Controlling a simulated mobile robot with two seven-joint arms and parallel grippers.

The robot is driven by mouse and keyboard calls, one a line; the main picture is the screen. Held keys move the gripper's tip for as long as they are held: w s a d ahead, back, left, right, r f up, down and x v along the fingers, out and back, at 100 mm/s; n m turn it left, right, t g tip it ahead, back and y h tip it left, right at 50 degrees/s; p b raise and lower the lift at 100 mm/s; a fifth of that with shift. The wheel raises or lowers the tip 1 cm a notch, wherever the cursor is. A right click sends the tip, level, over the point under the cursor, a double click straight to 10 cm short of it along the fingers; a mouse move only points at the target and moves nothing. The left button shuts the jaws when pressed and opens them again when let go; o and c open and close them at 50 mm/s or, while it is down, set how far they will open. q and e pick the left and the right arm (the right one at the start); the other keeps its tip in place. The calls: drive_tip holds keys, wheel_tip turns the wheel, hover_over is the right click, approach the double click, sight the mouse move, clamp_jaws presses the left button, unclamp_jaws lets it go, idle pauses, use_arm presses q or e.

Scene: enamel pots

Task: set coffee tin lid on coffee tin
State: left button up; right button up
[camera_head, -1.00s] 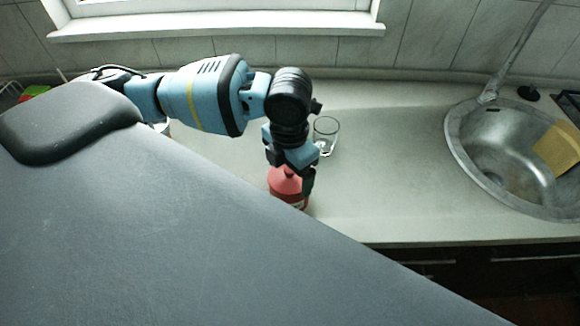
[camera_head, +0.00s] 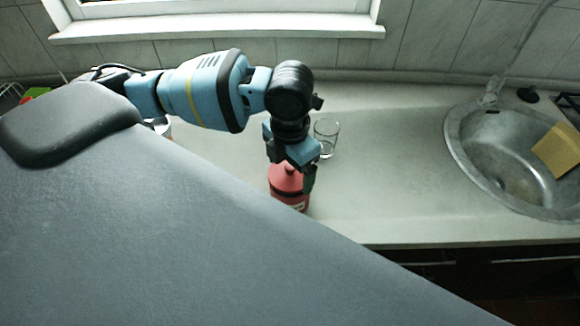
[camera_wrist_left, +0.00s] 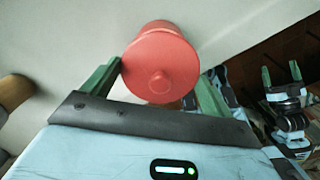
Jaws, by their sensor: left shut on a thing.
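The coffee tin lid (camera_head: 286,178) is red with a small knob. My left gripper (camera_head: 293,180) is shut on it, and the wrist view shows the lid (camera_wrist_left: 160,65) between the green fingers (camera_wrist_left: 161,70). The red coffee tin (camera_head: 296,207) stands on the counter directly below the lid, with part of a pale label showing. A dark band lies between lid and tin; I cannot tell whether they touch. The wrist view shows no clear tin edge beyond the lid. My right gripper (camera_wrist_left: 281,70) shows at the right of the wrist view, fingers apart and empty.
A clear glass (camera_head: 327,137) stands just behind and right of the tin. A round metal sink (camera_head: 470,160) with a yellow board (camera_head: 559,150) is at the right. The counter (camera_head: 390,170) between is bare. My arm partly hides a pale container (camera_head: 163,128) at the left.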

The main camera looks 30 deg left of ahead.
sight(290, 167)
use_arm(q)
drive_tip(key=shift+f, duration=0.6)
idle(1.3)
drive_tip(key=shift+r, duration=0.35)
drive_tip(key=shift+f, duration=0.55)
idle(1.4)
drive_tip(key=o, duration=0.7)
drive_tip(key=shift+r, duration=0.1)
drive_tip(key=shift+r, duration=5.45)
drive_tip(key=shift+f, duration=0.1)
